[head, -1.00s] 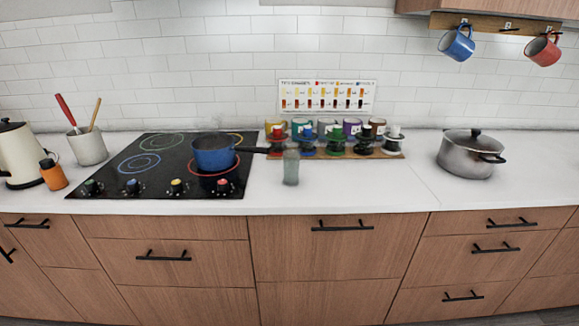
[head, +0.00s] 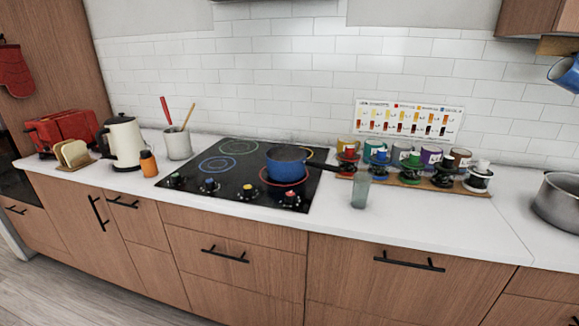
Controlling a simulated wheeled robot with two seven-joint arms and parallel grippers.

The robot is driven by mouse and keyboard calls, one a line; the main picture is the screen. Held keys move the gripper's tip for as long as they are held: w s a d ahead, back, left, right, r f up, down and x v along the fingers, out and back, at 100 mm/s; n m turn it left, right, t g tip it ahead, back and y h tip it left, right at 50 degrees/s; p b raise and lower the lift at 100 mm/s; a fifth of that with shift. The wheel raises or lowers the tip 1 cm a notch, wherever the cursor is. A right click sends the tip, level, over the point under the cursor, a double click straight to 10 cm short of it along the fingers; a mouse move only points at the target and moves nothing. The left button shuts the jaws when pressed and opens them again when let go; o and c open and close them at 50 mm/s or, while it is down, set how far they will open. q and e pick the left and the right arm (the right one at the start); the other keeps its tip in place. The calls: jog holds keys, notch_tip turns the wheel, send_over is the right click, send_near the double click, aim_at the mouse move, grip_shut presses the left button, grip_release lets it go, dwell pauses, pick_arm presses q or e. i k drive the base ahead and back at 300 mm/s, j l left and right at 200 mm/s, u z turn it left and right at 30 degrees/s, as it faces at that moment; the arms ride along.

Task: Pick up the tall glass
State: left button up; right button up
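The tall glass (head: 360,191) is a greyish, see-through upright tumbler in the head view. It stands on the white counter, right of the cooktop and in front of the left end of the wooden rack of mugs. Nothing touches it from the front. Neither of my grippers shows in the head view, so their state and distance from the glass are hidden.
The blue saucepan (head: 287,164) sits on the black cooktop (head: 215,185), its handle reaching right, behind the glass. Mugs and small coloured items stand on the wooden rack (head: 420,182). A steel pot (head: 559,205) is at the right edge. Counter right of the glass is clear.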

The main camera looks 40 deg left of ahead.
aim_at(363, 176)
jog(key=i+l+u, duration=0.2)
jog(key=u, duration=0.2)
jog(key=i+l+u, duration=0.35)
jog(key=i+j, duration=0.05)
